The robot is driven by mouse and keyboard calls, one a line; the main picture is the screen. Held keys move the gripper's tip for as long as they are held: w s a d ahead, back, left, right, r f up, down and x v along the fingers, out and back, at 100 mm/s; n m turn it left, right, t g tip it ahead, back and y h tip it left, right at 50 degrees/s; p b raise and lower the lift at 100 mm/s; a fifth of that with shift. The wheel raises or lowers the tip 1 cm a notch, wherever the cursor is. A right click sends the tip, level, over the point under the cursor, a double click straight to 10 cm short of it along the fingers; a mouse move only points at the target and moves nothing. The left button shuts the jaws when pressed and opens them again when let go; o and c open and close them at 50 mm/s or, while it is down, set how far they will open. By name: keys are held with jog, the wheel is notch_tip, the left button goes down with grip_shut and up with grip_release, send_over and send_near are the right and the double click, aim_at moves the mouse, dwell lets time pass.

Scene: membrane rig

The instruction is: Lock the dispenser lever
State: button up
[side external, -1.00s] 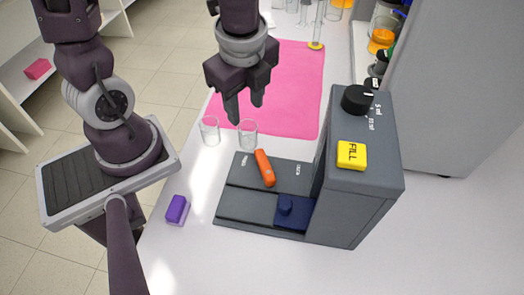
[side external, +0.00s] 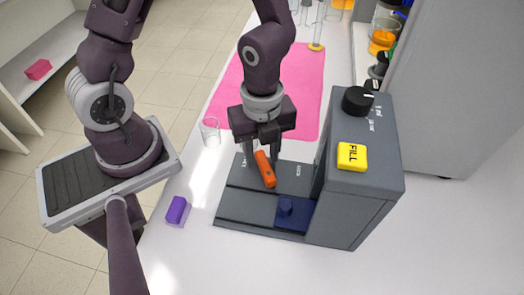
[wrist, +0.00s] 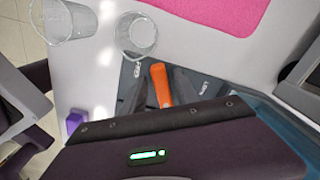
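The dispenser (side external: 352,205) is a grey box with a low stepped base reaching left. Its orange lever (side external: 266,170) lies tilted on the base's back part, between two small labels too small to read. My gripper (side external: 262,162) is low over the base, with its fingers apart on either side of the lever's far part. In the wrist view, the lever (wrist: 161,86) shows between the two dark fingers, with a gap on the sides. The gripper looks open. Its body hides the lever's lower end in the wrist view.
A yellow FILL button (side external: 352,156) and a black knob (side external: 357,100) top the dispenser. A dark blue block (side external: 293,214) sits on the base's front. A purple block (side external: 177,210) lies left. Glass beakers (wrist: 136,34) stand behind the base, near the pink mat (side external: 305,92).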

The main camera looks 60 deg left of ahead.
aim_at(281, 167)
grip_shut()
jog(key=shift+w+m, duration=0.1)
jog(key=shift+m, duration=0.2)
jog(key=m, duration=0.1)
jog(key=w+m, duration=0.1)
jog(key=m, duration=0.1)
jog(key=d+m, duration=0.1)
jog(key=shift+w+m, duration=0.3)
jog(key=shift+m, duration=0.1)
jog(key=m, duration=0.2)
jog(key=w+d+m, duration=0.1)
jog(key=m, duration=0.1)
jog(key=shift+w+d+m, duration=0.1)
jog(key=shift+d+m, duration=0.3)
jog(key=shift+m, duration=0.8)
jog(key=shift+o, duration=1.3)
grip_release()
